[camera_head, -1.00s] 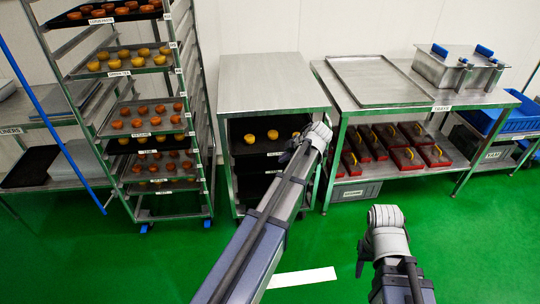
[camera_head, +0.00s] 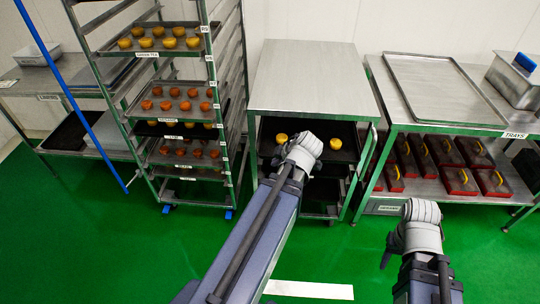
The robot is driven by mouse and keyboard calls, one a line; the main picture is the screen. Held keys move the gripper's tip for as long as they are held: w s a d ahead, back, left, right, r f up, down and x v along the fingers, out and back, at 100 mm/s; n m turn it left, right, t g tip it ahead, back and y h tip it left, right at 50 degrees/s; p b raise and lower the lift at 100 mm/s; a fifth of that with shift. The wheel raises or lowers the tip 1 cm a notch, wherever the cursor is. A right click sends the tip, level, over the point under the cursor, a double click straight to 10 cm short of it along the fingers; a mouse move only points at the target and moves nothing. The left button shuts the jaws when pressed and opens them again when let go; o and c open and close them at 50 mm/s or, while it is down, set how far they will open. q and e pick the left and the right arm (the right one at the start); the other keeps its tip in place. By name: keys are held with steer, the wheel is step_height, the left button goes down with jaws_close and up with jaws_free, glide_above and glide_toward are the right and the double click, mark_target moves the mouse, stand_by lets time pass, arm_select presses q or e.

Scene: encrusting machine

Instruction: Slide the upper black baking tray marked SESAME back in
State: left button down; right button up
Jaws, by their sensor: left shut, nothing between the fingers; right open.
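A black baking tray (camera_head: 309,134) with yellow buns sits at the top of the open cabinet under the steel table. Any marking on its front edge is hidden behind my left arm. My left gripper (camera_head: 281,156) is at the tray's front, shut with nothing held; whether it touches the tray cannot be told. My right gripper (camera_head: 387,254) is open and empty, low over the floor to the right, apart from the cabinet. Another black tray (camera_head: 147,129) shows in the tall rack at left, its label too small to read.
The steel table top (camera_head: 310,85) is bare. A tall rack (camera_head: 236,100) with several bun trays stands at left, a blue pole (camera_head: 75,105) beside it. A table (camera_head: 440,90) at right holds red boxes (camera_head: 460,181) on its lower shelf.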

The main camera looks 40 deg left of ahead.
mark_target(266, 145)
arm_select(q)
steer(key=shift+w+a+f+b, duration=0.9)
steer(key=shift+a+f+b, duration=0.4)
steer(key=shift+f, duration=0.05)
steer(key=shift+w+a+f+b, duration=0.95)
steer(key=shift+a+f+b, duration=0.35)
steer(key=shift+w+a+f+b, duration=0.9)
steer(key=shift+a+f+b, duration=0.4)
steer(key=shift+f, duration=0.05)
steer(key=w+a, duration=0.1)
steer(key=w, duration=0.1)
steer(key=w+a, duration=0.2)
steer(key=w, duration=0.1)
steer(key=w+a, duration=0.1)
steer(key=w, duration=0.2)
steer(key=shift+a, duration=0.4)
steer(key=shift+s, duration=0.15)
steer(key=shift+s+d, duration=0.1)
steer(key=shift+s, duration=0.05)
